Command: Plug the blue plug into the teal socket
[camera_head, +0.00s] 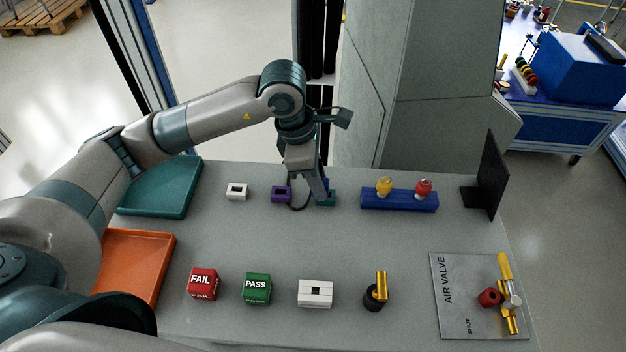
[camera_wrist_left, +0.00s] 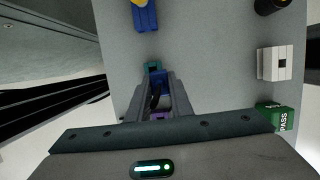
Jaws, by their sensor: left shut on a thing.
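My left gripper (camera_head: 319,197) points down over the back of the table. It is shut on the blue plug (camera_wrist_left: 160,78), which shows between the fingertips (camera_wrist_left: 162,92) in the left wrist view. The teal socket (camera_head: 330,199) sits on the table right at the fingertips, and also shows just beyond the plug in the left wrist view (camera_wrist_left: 152,66). The plug is hidden in the head view, and I cannot tell whether it is inside the socket. A dark cable (camera_head: 299,207) loops beside the fingers. My right gripper is not in view.
A purple socket (camera_head: 281,191) and a white socket (camera_head: 237,187) stand left of the gripper. A blue rack (camera_head: 399,202) with yellow and red pieces stands to the right. FAIL (camera_head: 203,283) and PASS (camera_head: 257,288) cubes and a white block (camera_head: 315,293) are in front. The middle is clear.

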